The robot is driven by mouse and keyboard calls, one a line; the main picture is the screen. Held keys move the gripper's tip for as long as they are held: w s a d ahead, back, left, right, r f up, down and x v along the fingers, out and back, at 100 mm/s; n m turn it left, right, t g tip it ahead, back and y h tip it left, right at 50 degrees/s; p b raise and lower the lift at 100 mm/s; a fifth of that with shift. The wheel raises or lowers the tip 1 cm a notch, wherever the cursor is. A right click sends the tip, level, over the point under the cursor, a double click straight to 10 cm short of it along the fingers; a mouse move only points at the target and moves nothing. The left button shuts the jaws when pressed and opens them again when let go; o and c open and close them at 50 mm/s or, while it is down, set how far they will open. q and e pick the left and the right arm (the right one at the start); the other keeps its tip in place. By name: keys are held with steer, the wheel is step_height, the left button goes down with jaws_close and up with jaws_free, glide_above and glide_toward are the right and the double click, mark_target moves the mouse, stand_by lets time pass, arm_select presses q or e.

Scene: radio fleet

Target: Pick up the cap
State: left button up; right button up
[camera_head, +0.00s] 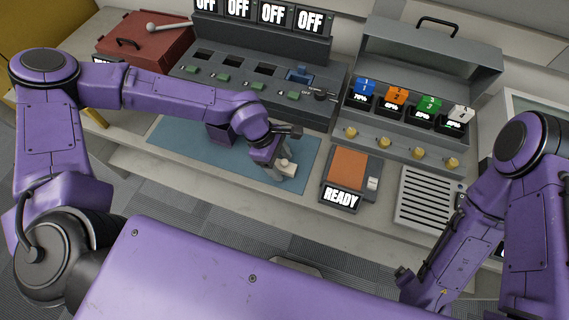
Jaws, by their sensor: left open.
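My left gripper (281,167) is open and reaches down over the right end of the blue mat (190,140). A small pale piece (289,168) shows right at its fingertips; it may be the cap, but it is too small to be sure. I cannot tell whether the fingers touch it. My left wrist hides part of the mat around it. My right arm (440,268) hangs at the lower right, away from the mat, and its fingers are not clear.
A grey rack with "OFF" displays (272,14) stands behind the mat. To its right is an open grey case (430,50) with numbered coloured blocks and gold knobs. A "READY" pad (347,170) and a slotted grey tray (425,198) lie right of the mat. A red box (140,40) is back left.

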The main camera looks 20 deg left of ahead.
arm_select(q)
steer(key=c, duration=1.1)
steer(key=shift+r, duration=0.1)
